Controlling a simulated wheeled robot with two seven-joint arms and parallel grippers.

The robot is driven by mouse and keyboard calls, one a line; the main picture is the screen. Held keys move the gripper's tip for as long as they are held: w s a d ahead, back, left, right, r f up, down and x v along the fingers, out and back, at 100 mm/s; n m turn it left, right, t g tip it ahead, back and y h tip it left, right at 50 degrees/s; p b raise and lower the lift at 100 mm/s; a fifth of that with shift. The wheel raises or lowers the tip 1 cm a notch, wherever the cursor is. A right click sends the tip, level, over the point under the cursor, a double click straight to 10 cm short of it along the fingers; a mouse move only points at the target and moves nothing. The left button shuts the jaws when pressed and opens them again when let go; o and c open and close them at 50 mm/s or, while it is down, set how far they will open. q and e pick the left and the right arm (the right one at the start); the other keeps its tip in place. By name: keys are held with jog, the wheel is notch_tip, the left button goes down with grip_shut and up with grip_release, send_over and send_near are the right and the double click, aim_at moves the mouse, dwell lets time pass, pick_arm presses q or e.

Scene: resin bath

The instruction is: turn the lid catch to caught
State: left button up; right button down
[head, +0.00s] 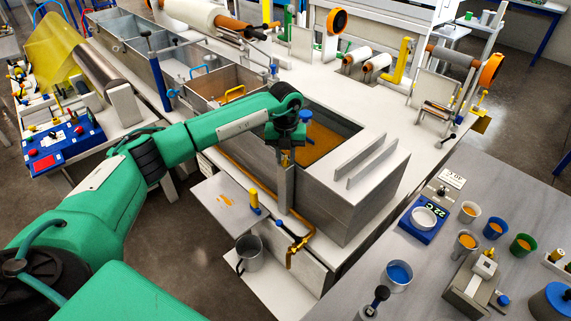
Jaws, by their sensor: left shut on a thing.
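The resin bath (372,200) is a grey metal tank with orange resin inside, right of centre. My left gripper (285,153) points down at the bath's near left rim. It is shut on a small yellowish part there, which looks like the lid catch, but the jaws and wrist hide most of it. A narrow upright metal strip (286,188) shows just below the jaws, against the bath's outer wall. I cannot tell which way the catch is turned. My right gripper is not in view.
A brass drain tap (295,246) and a yellow-handled valve (254,201) are low in front of the bath. A metal bucket (249,253) stands below. Cups and a blue scale (422,222) stand on the right-hand grey table. A yellow handle (232,94) is behind my forearm.

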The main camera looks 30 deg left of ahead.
pick_arm(q)
jog(key=m+b, duration=0.4)
jog(key=m, duration=0.1)
jog(key=shift+f, duration=0.1)
jog(key=shift+m+b, duration=0.9)
jog(key=shift+m, duration=0.1)
jog(key=shift+r, duration=0.2)
jog(key=o, duration=0.6)
jog(key=shift+w+r, duration=0.1)
jog(key=shift+r, duration=0.35)
notch_tip(320, 180, up, 13)
jog(key=b, duration=0.3)
